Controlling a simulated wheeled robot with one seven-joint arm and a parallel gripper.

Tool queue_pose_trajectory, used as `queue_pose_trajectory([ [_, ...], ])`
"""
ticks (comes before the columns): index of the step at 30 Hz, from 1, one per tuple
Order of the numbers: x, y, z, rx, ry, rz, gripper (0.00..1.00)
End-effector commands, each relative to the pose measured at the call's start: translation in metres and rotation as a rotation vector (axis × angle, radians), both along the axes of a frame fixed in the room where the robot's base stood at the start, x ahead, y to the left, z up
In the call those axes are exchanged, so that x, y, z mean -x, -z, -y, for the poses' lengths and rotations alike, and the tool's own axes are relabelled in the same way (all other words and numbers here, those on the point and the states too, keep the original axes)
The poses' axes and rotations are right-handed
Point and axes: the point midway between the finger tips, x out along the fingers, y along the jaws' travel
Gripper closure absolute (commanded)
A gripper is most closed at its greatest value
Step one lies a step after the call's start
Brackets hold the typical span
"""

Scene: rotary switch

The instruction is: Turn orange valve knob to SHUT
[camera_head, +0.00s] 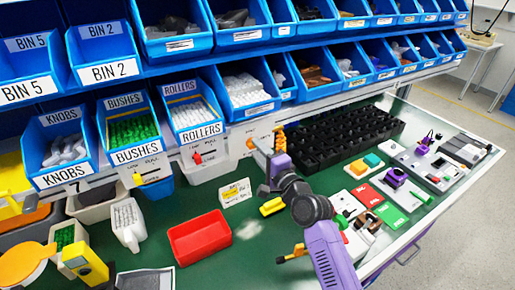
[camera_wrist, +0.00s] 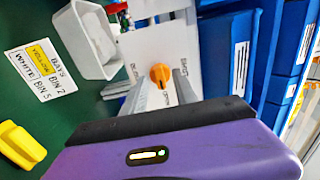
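The orange valve knob (camera_wrist: 160,75) is on a white plate (camera_wrist: 165,45) in the wrist view. Small dark lettering on the plate is too small to read. The knob also shows in the head view (camera_head: 250,143), on the front below the blue bins. My gripper (camera_wrist: 161,88) faces the plate. Its two grey fingers stand apart, one on each side of the knob, with gaps visible. I cannot tell how far the tips are from the plate. In the head view my gripper (camera_head: 262,150) is just right of the knob, its fingers partly hidden.
A red knob (camera_head: 197,157) and a yellow knob (camera_head: 138,179) are on plates to the left. Blue bins (camera_head: 245,90) hang above. A red tray (camera_head: 200,238), a label card (camera_head: 236,192) and a yellow block (camera_head: 272,207) lie on the green bench. A black rack (camera_head: 345,135) stands right.

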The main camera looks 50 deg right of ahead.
Motion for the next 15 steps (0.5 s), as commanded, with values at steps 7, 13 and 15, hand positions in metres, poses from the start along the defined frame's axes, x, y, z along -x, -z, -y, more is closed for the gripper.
queue_pose_trajectory([
  [7,-0.0069,-0.0001,0.0018,0.001,0.000,0.001,0.65],
  [13,-0.0066,0.0001,0.0017,0.001,0.000,0.000,0.79],
  [15,-0.0065,0.0001,0.0017,0.001,0.000,0.000,0.93],
])
